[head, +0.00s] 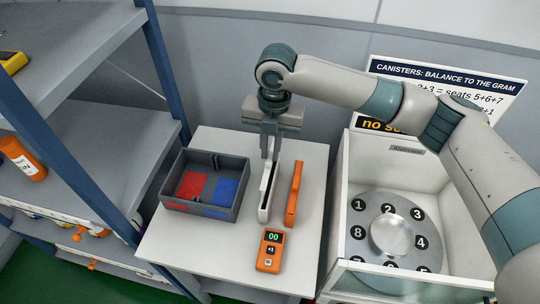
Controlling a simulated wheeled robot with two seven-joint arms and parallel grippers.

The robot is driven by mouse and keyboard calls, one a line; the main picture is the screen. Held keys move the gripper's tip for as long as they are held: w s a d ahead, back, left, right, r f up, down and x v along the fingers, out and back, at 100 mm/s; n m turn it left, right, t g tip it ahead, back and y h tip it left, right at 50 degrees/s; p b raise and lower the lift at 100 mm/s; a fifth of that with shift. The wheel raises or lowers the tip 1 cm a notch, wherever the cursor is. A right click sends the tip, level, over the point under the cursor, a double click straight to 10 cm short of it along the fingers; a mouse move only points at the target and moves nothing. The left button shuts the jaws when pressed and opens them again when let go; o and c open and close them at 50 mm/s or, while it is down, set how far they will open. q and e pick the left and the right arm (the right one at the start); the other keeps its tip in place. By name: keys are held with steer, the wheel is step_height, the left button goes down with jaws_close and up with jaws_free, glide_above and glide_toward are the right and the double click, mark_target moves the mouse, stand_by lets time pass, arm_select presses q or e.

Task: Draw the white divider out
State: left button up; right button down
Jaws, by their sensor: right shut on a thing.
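The white divider (265,205) is a thin upright panel with a dark strip along its face. It is just right of the grey box (228,211), outside its walls. My right gripper (270,156) comes down from above and is shut on the divider's far upper part. Whether the divider's lower edge touches the table cannot be told. The grey box is open on top, with a red and a blue floor area. Its inner back wall shows narrow upright dark parts. My left gripper is not in view.
An orange upright piece (293,196) stands close right of the divider. An orange handheld device (270,251) lies in front on the white table (190,240). A white open-topped cabinet with a numbered round plate (365,219) is at right. Shelves (95,160) stand at left.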

steer(key=shift+r+p, duration=0.95)
steer(key=shift+r, duration=0.3)
steer(key=shift+r, duration=0.2)
step_height(320, 180, up, 6)
steer(key=p, duration=0.5)
steer(key=shift+r, duration=0.25)
steer(key=shift+s, duration=0.1)
stand_by(0.6)
